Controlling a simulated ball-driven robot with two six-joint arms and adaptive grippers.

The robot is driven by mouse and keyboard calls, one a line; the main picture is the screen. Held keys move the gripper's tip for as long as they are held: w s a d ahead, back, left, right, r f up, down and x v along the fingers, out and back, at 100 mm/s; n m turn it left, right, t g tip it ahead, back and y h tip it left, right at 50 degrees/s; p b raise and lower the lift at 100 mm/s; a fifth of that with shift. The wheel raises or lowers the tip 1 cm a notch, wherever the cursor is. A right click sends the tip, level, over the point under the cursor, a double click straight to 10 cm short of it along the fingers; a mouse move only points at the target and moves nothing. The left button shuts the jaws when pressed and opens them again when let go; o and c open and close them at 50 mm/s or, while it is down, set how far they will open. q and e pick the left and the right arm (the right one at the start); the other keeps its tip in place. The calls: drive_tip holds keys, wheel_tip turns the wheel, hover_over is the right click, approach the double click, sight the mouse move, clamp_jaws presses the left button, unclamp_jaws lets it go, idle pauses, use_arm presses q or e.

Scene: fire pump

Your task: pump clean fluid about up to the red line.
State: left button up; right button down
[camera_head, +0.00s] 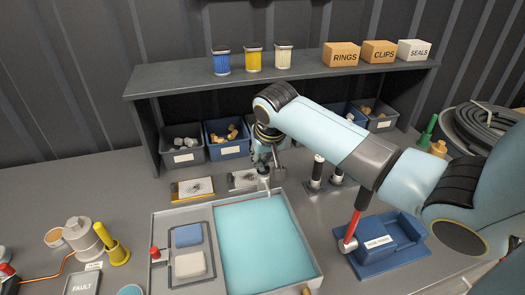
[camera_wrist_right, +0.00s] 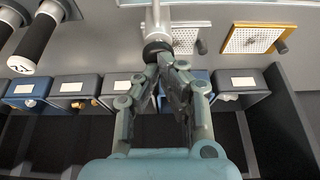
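A grey tray (camera_head: 318,272) holds pale teal fluid (camera_head: 262,250) in its right part. My right gripper (camera_head: 264,162) is above the tray's back edge. In the right wrist view its fingers (camera_wrist_right: 160,62) close around the black end of a pale rod (camera_wrist_right: 155,18). The rod's light lower part (camera_head: 265,181) shows below the gripper in the head view. A thin reddish line runs near the fluid's back edge; I cannot tell whether it is the fill mark. A blue labelled block (camera_head: 395,236) with a red-handled lever (camera_head: 354,222) stands right of the tray. My left gripper is out of view.
Blue and white pads (camera_head: 188,235) lie in the tray's left compartment. Mesh plates (camera_head: 193,189), dark upright handles (camera_head: 317,172) and bins (camera_head: 183,157) stand behind. A shelf (camera_head: 190,78) overhangs them. A yellow funnel-like object (camera_head: 116,255) stands left of the tray.

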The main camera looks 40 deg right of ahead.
drive_tip(key=shift+s, duration=0.15)
drive_tip(key=shift+d+r+p, duration=0.1)
drive_tip(key=shift+r+p, duration=0.55)
drive_tip(key=shift+r, duration=0.7)
drive_tip(key=shift+f, duration=0.1)
